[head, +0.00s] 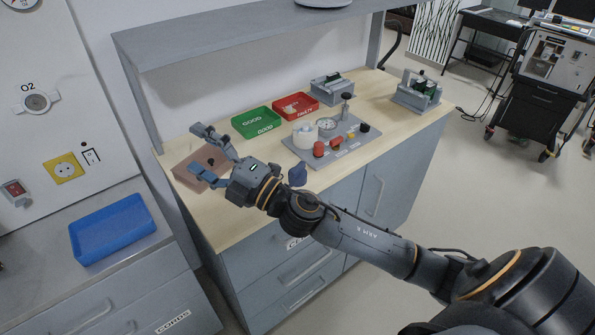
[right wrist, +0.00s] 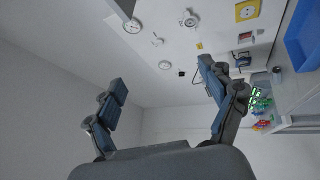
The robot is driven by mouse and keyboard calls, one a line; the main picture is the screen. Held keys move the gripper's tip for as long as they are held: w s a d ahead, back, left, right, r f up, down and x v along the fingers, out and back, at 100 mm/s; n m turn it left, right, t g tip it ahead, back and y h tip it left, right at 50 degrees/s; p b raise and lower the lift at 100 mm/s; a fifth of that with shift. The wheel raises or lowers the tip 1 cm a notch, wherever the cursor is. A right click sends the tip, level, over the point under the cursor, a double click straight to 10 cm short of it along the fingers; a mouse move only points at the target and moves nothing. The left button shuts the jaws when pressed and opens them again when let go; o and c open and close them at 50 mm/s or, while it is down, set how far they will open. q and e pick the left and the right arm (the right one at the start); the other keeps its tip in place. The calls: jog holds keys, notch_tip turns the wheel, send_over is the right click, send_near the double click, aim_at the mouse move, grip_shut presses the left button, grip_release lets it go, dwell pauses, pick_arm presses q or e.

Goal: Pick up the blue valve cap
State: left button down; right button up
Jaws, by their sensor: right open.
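A small dark blue piece (head: 298,174), which looks like the blue valve cap, sits at the front edge of the wooden worktop, just beyond my right forearm. My right gripper (head: 196,151) is open and empty at the left end of the worktop, over a brown block (head: 213,158), well to the left of the blue piece. In the right wrist view the gripper (right wrist: 162,78) also shows open, with only wall between its fingers. The blue piece cannot be made out there. My left gripper is not in view.
A green tray (head: 256,122) and a red tray (head: 295,105) lie behind. A grey board (head: 318,160) carries a gauge, a white cylinder and coloured knobs. Two grey fixtures stand further right, one of them (head: 416,93) near the end. A blue tray (head: 113,229) sits on the left counter.

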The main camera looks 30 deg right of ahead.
jog(key=a+n+g+y, duration=0.3)
jog(key=n+g+y, duration=0.3)
jog(key=n, duration=0.5)
jog(key=n+g+h, duration=0.6)
jog(key=g+h, duration=0.2)
jog(key=h, duration=0.7)
send_near(298, 167)
jog(key=shift+g, duration=0.3)
jog(key=p+x, duration=0.1)
jog(key=x, duration=0.1)
jog(key=w+p+x, duration=0.1)
jog(key=x, duration=0.2)
jog(key=shift+r, duration=0.2)
jog(key=p+x, duration=0.2)
jog(key=x, duration=0.2)
jog(key=shift+f, duration=0.7)
jog(key=c, duration=1.2)
